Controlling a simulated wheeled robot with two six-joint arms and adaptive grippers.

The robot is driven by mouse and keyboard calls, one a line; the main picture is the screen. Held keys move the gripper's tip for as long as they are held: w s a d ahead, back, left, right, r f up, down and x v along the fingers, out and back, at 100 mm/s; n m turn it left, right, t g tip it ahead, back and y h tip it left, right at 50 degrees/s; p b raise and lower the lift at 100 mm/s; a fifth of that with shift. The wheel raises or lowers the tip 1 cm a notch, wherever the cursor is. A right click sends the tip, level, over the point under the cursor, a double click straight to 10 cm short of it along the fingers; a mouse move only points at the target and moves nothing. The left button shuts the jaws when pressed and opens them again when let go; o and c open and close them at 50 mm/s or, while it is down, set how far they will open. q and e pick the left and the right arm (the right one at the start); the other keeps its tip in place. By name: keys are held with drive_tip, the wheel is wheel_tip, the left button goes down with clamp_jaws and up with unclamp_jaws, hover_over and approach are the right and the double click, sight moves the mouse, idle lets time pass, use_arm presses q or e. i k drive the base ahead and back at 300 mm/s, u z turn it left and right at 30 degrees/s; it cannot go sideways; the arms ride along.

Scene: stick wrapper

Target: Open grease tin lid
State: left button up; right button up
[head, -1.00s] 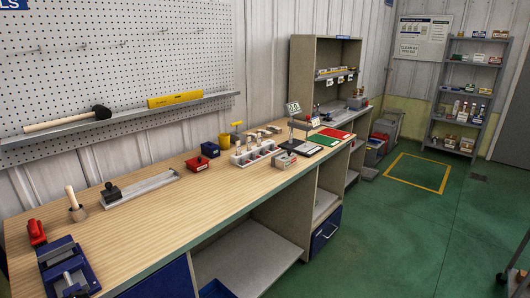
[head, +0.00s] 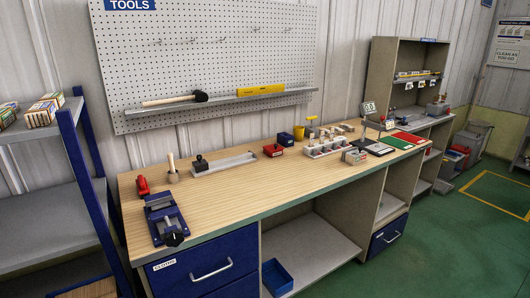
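A small yellow tin-like container (head: 299,132) stands towards the back of the wooden workbench (head: 230,197), right of the middle. It is too small to tell whether it is the grease tin or whether its lid is on. Neither of my grippers shows in the head view.
A blue vise (head: 166,220) and a red tool (head: 143,186) lie at the bench's left end. A rack of parts (head: 325,149) stands in front of the yellow container. A blue-framed shelf (head: 75,165) stands at the left. The bench's front middle is clear.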

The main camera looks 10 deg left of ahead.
sight(273, 148)
drive_tip(key=z, duration=0.9)
drive_tip(key=i, duration=1.05)
drive_tip(key=u, duration=0.4)
